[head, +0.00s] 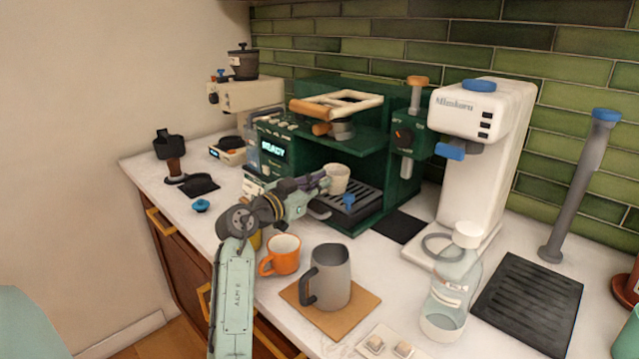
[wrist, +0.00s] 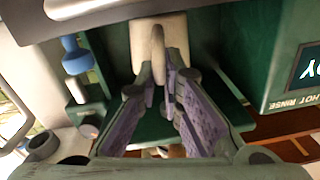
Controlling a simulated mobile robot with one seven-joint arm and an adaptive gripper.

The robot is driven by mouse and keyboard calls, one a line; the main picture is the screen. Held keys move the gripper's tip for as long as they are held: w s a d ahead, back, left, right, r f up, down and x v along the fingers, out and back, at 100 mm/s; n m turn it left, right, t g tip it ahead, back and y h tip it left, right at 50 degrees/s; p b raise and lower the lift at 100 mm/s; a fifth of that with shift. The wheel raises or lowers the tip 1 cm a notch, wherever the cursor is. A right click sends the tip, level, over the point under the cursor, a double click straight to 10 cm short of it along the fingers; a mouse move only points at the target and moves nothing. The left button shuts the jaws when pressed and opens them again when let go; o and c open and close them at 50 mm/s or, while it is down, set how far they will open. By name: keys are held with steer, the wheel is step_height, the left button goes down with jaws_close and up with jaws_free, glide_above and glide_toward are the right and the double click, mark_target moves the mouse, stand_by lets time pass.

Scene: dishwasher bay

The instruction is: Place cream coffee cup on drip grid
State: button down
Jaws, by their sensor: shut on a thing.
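The cream coffee cup (head: 338,176) is upright over the back left part of the black slotted drip grid (head: 362,207) in the green coffee machine. I cannot tell whether its base touches the grid. My gripper (head: 322,183) reaches in from the left front and is shut on the cup's handle. In the wrist view the cup (wrist: 174,25) is at the top centre, with its handle between the purple pads of my gripper (wrist: 160,80). The grid is mostly hidden in the wrist view.
An orange cup (head: 285,254) and a grey pitcher (head: 333,278) on a brown board (head: 365,308) stand in front of the machine. A blue knob (head: 348,201) is close to the cup. A white machine (head: 470,170) and a clear bottle (head: 452,290) are to the right.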

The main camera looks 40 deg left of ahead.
steer(key=shift+f, duration=0.15)
steer(key=c, duration=1.7)
jaws_free()
steer(key=shift+o, duration=0.2)
